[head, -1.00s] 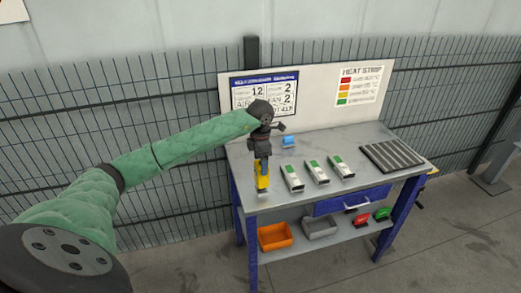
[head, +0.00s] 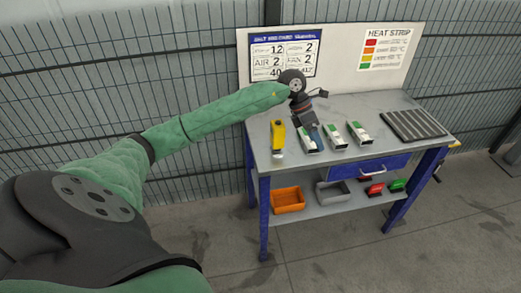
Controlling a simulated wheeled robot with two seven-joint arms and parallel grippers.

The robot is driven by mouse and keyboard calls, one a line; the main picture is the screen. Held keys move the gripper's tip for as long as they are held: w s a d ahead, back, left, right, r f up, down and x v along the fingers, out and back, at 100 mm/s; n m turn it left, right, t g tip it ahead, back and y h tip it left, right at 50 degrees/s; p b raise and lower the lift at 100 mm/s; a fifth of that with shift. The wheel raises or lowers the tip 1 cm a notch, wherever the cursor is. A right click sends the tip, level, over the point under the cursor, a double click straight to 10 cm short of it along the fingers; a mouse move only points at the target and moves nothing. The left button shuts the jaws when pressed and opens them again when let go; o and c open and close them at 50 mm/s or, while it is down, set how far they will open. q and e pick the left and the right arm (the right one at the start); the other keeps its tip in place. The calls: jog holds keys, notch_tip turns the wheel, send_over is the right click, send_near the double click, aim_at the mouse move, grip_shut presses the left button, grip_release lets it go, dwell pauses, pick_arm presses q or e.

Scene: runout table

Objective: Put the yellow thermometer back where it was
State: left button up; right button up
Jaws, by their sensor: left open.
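The yellow thermometer (head: 277,138) stands out at the left front of the workbench top (head: 262,155), left of a row of white-and-green devices. Its yellow body shows clear of my gripper. My left gripper (head: 316,138) is open, right of the thermometer, over or close beside the leftmost white device (head: 306,142). I cannot tell whether it touches that device. A blue patch shows at its fingers; I cannot tell what it belongs to. My right gripper is out of view.
Two more white devices (head: 334,135) (head: 359,133) stand to the right, then a dark ribbed mat (head: 413,125). A backboard with signs (head: 343,60) rises behind. An orange bin (head: 288,200), a grey bin (head: 333,193) and red and green items (head: 397,185) sit on the lower shelf.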

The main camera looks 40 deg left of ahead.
pick_arm(q)
jog(key=s+d+f+n+t+h, duration=0.1)
jog(key=d+f+n+t+h, duration=0.1)
jog(key=d+n+t+h, duration=1.15)
jog(key=s+a+f+n+t+y, duration=0.1)
jog(key=a+f+n+y, duration=0.1)
jog(key=f+n+y, duration=0.9)
jog(key=a+f+n+t+y, duration=0.1)
jog(key=a+f+n+y, duration=0.45)
jog(key=f, duration=0.95)
jog(key=s+f+n+g+y, duration=0.25)
jog(key=s+f+n, duration=0.4)
jog(key=f, duration=0.55)
jog(key=s+d+f+n+g, duration=0.1)
jog(key=s+f+g, duration=0.3)
jog(key=s+f, duration=0.4)
jog(key=s+d+f+n+g, duration=0.2)
jog(key=s+f, duration=0.6)
jog(key=s, duration=0.7)
jog(key=s+d+f+n+g, duration=0.1)
jog(key=s+f+n+g, duration=0.2)
jog(key=s+f, duration=0.6)
jog(key=s+g, duration=0.2)
jog(key=shift+s+d+g, duration=0.15)
jog(key=shift+d+g, duration=0.15)
